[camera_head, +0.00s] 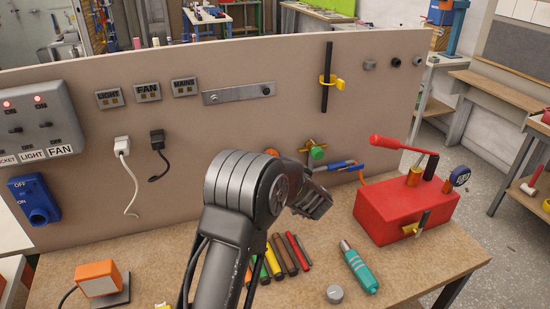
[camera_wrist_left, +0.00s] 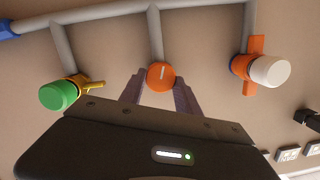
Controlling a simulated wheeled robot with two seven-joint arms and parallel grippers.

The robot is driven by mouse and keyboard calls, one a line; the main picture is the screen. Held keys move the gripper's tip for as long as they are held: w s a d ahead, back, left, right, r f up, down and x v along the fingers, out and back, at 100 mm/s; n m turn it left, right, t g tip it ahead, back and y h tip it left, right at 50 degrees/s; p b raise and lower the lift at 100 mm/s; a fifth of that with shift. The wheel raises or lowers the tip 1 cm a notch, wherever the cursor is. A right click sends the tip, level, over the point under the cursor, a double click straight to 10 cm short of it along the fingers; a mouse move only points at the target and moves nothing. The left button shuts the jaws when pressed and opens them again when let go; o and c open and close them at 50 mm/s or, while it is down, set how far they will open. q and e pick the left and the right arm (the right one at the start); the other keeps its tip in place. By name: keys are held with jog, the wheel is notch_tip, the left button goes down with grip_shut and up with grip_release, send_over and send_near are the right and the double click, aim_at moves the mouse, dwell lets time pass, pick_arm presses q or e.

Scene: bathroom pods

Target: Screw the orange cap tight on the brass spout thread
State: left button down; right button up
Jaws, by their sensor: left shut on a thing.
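The orange cap (camera_wrist_left: 160,76) is in the left wrist view, at the end of the middle grey pipe (camera_wrist_left: 155,30). My left gripper (camera_wrist_left: 159,88) has a finger on each side of the cap and is shut on it. The brass spout thread is hidden behind the cap, so I cannot tell how far the cap is on it. My right gripper is not in view.
A green-capped outlet with a yellow lever (camera_wrist_left: 58,93) and a white-capped one with an orange handle (camera_wrist_left: 268,71) flank the cap. Coloured rods (camera_head: 288,254), a teal tool (camera_head: 359,268), a grey knob (camera_head: 334,294) and a red pump box (camera_head: 405,210) are on the bench.

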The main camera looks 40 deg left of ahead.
pick_arm(q)
jog(key=shift+m+p, duration=0.7)
jog(key=shift+p, duration=0.55)
jog(key=c, duration=1.3)
grip_release()
jog(key=o, duration=0.5)
jog(key=f+b+v, duration=0.1)
jog(key=b+v, duration=0.1)
jog(key=v, duration=0.5)
jog(key=shift+d+r, duration=0.4)
jog(key=shift+r, duration=0.05)
jog(key=shift+s, duration=0.1)
